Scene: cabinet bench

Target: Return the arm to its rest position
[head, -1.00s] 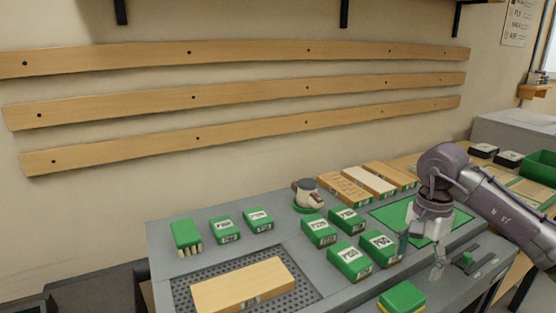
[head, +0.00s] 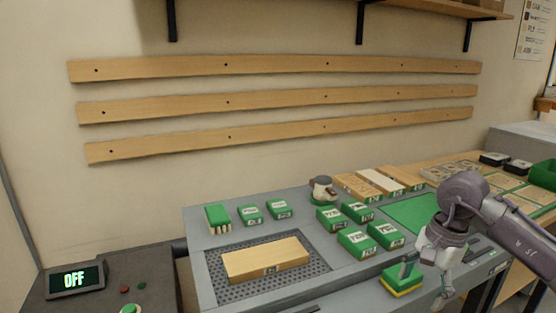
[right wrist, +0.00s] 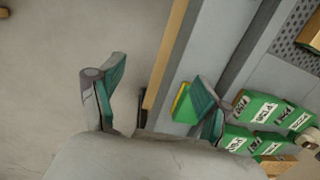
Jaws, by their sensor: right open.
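My right arm comes in from the right in the head view. Its gripper (head: 424,278) points down near the front right edge of the grey bench (head: 205,262). My left gripper is not in view.
Several green labelled boxes (head: 357,242) stand mid-bench. A wooden block (head: 265,260) lies on a perforated dark mat (head: 318,268). A green mat (head: 410,212), wooden planks (head: 380,181) and a round device (head: 322,190) are behind. A screen reading OFF (head: 75,280) stands at left.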

